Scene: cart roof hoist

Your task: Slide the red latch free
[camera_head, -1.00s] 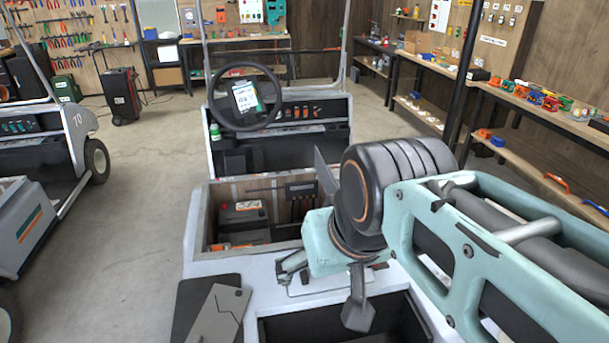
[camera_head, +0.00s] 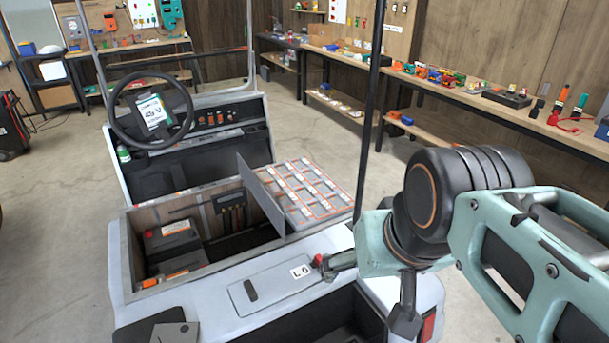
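The red latch (camera_head: 319,261) is a small red piece on the cart's pale rear deck, at the right end of a flat panel. My gripper (camera_head: 333,263) reaches in from the right, low over the deck, with its tip at the latch. The tip is small and dark here, so I cannot tell whether the fingers touch the latch or are closed around it. Part of the latch is hidden by the gripper. A white label reading "L 0" (camera_head: 302,271) is just left of the latch.
An open bay (camera_head: 128,250) holding battery-like boxes lies beyond the deck. A raised grey panel (camera_head: 262,197) and a gridded orange-and-grey panel (camera_head: 305,190) stand at its right. A dark post (camera_head: 372,110) rises behind. A dark recess (camera_head: 335,322) opens nearer me.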

